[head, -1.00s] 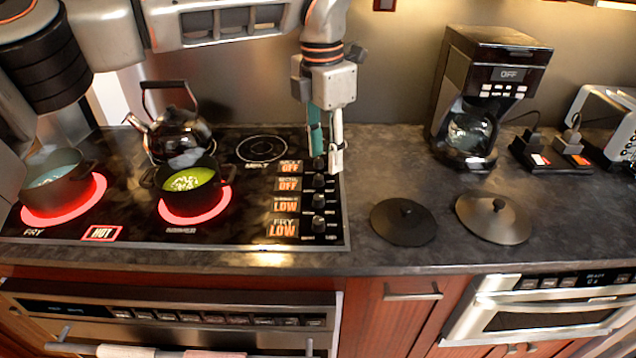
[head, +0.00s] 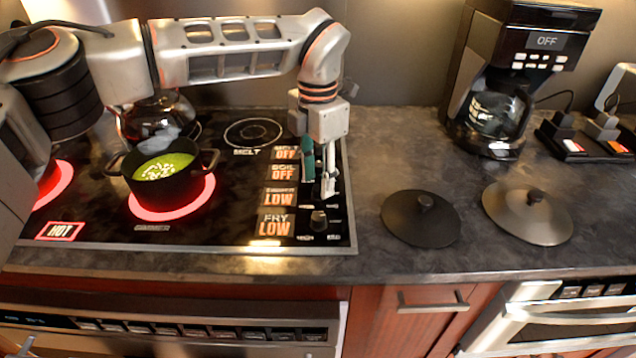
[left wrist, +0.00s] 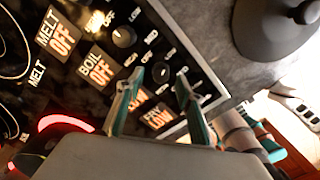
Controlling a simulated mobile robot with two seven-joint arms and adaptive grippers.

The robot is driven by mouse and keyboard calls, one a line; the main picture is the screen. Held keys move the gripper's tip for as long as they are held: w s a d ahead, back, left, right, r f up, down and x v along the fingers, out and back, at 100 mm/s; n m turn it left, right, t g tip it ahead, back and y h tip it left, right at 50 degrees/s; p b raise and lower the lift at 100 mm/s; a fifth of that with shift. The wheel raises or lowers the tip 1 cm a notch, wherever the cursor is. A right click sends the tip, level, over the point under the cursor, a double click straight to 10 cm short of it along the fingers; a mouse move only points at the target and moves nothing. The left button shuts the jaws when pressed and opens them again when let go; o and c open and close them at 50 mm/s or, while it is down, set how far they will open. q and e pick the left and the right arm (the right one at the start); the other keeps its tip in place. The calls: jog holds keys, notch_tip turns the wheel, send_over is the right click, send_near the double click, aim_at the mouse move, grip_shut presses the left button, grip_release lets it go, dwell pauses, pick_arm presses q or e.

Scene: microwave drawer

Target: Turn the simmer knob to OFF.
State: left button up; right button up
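The simmer display reads LOW (head: 279,196) on the black stove panel, third from the back. The simmer knob beside it is mostly hidden by my left gripper (head: 319,190) in the head view. In the left wrist view my left gripper (left wrist: 158,105) has its fingers spread apart over the simmer and fry displays. The fry knob (head: 318,220) is nearer the front edge.
A black pot with green soup (head: 165,174) stands on a glowing red burner. A kettle (head: 150,118) is behind it, partly covered by my arm. Two lids (head: 420,219) (head: 528,212) lie right of the stove. A coffee maker (head: 512,75) stands at the back right.

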pick_arm(q)
jog(key=shift+f, duration=0.95)
grip_shut()
